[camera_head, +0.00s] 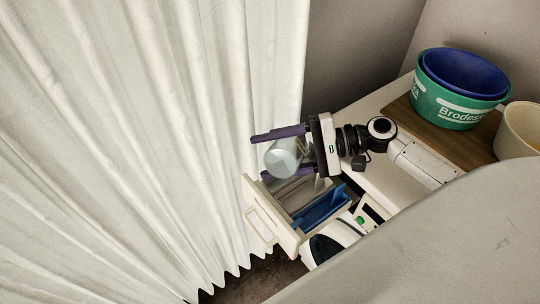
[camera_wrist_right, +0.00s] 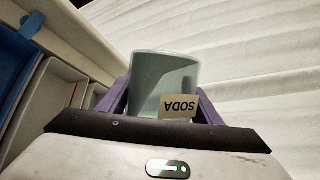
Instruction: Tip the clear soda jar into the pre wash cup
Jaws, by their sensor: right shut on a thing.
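My right gripper (camera_head: 262,156) is shut on the clear soda jar (camera_head: 283,158), its purple fingers on either side of it. In the right wrist view the pale, see-through jar (camera_wrist_right: 150,72) carries a label reading SODA, upside down in the picture. The jar looks tilted; I cannot make out any contents. Below it in the head view is a pulled-out cream drawer (camera_head: 263,218) with compartments and a blue insert (camera_head: 322,207). I cannot tell which compartment is the pre wash cup. The drawer (camera_wrist_right: 62,80) lies left of the jar in the wrist view. My left gripper is not in view.
A white pleated curtain (camera_head: 130,120) hangs close on the left. A green tub (camera_head: 455,108) with a blue one inside and a cream pot (camera_head: 520,130) stand on a wooden board at right. A grey stone surface (camera_head: 440,250) fills the lower right.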

